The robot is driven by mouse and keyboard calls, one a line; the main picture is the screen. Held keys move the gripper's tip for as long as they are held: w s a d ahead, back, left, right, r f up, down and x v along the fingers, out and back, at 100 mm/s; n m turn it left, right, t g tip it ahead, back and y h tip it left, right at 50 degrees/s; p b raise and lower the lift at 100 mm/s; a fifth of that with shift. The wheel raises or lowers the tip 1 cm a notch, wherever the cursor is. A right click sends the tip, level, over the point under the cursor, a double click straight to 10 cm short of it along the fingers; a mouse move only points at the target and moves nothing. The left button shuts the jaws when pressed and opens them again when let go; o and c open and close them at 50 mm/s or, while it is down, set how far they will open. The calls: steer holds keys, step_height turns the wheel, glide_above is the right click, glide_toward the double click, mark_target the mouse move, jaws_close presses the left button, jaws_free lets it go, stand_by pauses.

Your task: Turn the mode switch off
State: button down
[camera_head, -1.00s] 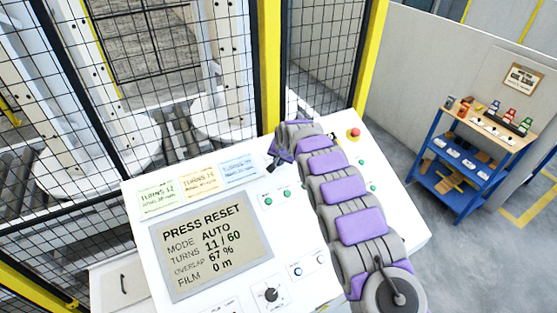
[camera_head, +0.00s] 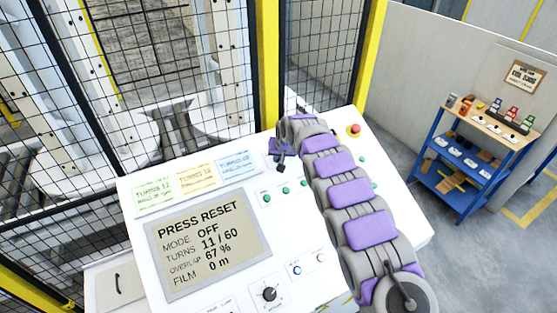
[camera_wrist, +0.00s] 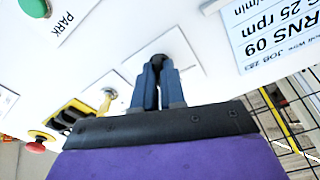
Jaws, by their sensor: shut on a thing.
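My gripper (camera_wrist: 159,85) is shut on a small black knob, the mode switch (camera_wrist: 158,59), on the white panel in the wrist view. The fingers hide most of the knob. In the head view my gripper (camera_head: 281,160) is at the panel's upper edge, and the switch cannot be made out there. The display screen (camera_head: 208,243) reads PRESS RESET, MODE OFF, TURNS 11 / 60, OVERLAP 67 %, FILM 0 m.
A red emergency button (camera_head: 354,129) is at the panel's far corner. Another black knob (camera_head: 269,293) is below the screen. A key switch (camera_wrist: 106,100) is beside my gripper. A mesh fence (camera_head: 190,70) stands behind the panel. A blue cart (camera_head: 470,160) stands at right.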

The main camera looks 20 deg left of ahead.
steer(key=shift+d+f+n+b, duration=0.15)
steer(key=shift+n+b, duration=0.55)
steer(key=shift+n, duration=0.45)
steer(key=shift+a+f+n+b, duration=0.15)
steer(key=shift+n+b, duration=0.5)
steer(key=shift+n, duration=0.5)
steer(key=shift+d+g, duration=0.1)
steer(key=shift+g, duration=0.2)
steer(key=c, duration=1.2)
jaws_free()
steer(key=shift+d, duration=0.1)
steer(key=shift+r, duration=0.1)
